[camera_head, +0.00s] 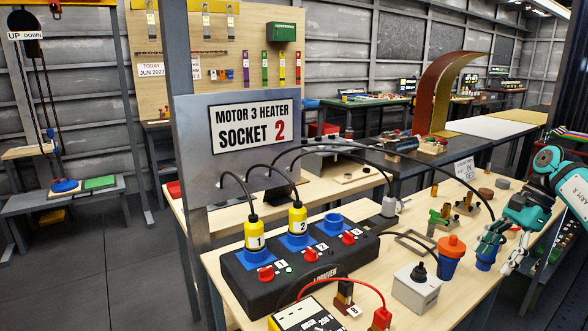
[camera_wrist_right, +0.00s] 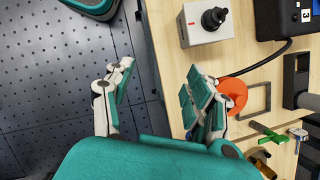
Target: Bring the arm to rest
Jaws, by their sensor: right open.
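My right gripper (camera_head: 503,254) comes in from the right in the head view, over the right edge of the wooden bench (camera_head: 430,318). In the wrist view the same gripper (camera_wrist_right: 158,95) has its fingers spread wide with nothing between them. One finger is over the dark floor and the other over the bench edge, overlapping an orange-lidded cup (camera_wrist_right: 234,92). In the head view this cup (camera_head: 451,257) stands left of the gripper. A blue round piece (camera_head: 487,257) shows by the fingers; I cannot tell whether they touch. My left gripper is not in view.
A grey box with a black knob (camera_head: 416,286) stands near the bench front. A black socket block (camera_head: 262,283) holds two yellow plugs, labelled 1 and 2. Brass and green fittings (camera_head: 440,218) stand behind the cup. Perforated dark floor (camera_wrist_right: 50,90) is clear beside the bench.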

